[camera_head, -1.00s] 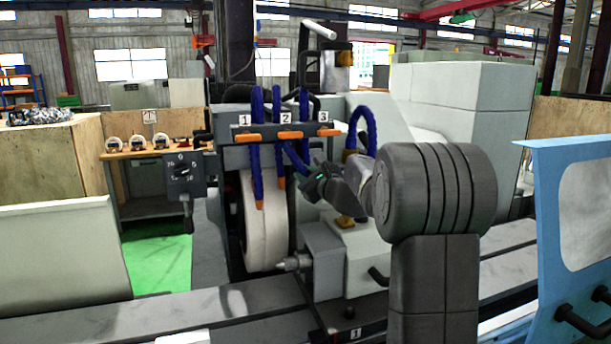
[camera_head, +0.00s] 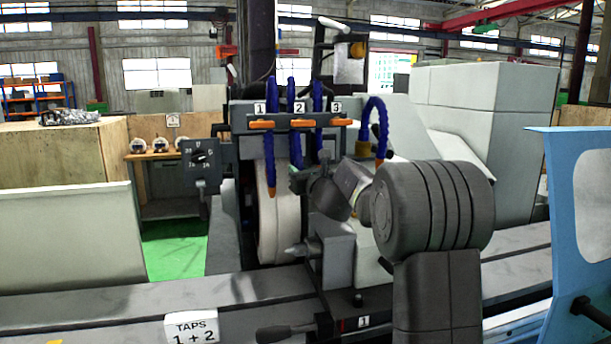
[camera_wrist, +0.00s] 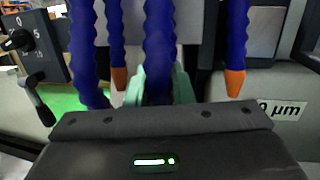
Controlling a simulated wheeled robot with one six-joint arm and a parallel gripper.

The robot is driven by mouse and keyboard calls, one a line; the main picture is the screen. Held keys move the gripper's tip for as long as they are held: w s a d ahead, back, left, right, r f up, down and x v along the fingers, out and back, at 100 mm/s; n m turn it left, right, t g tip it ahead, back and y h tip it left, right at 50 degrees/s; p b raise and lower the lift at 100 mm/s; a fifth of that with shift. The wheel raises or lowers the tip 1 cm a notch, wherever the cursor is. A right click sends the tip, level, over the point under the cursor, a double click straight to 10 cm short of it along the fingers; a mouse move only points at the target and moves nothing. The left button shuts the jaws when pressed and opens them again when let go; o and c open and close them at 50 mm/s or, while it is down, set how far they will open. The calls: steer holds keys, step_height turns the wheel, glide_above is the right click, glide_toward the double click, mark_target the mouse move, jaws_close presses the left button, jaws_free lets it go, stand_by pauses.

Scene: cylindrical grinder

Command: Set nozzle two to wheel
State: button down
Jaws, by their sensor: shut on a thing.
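Nozzle two is the blue segmented hose (camera_head: 295,148) under the number 2 label. It hangs nearly straight down in front of the pale grinding wheel (camera_head: 280,228), and its lower end is hidden behind my gripper. My gripper (camera_head: 298,183) is shut on this hose. In the wrist view the hose (camera_wrist: 159,45) runs down between the greenish fingers of my gripper (camera_wrist: 160,88). The nozzle one hose (camera_head: 269,160) hangs to the left with its orange tip low over the wheel.
Orange tap levers (camera_head: 300,123) sit on the manifold above. Another blue hose (camera_head: 375,115) arches at the right, orange-tipped. A dark dial box (camera_head: 199,160) with a crank stands left. A pointed centre (camera_head: 300,250) lies below, and a "TAPS 1 + 2" sign (camera_head: 192,328) is in front.

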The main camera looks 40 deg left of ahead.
steer(key=shift+s, duration=0.1)
stand_by(0.3)
steer(key=c, duration=1.3)
jaws_free()
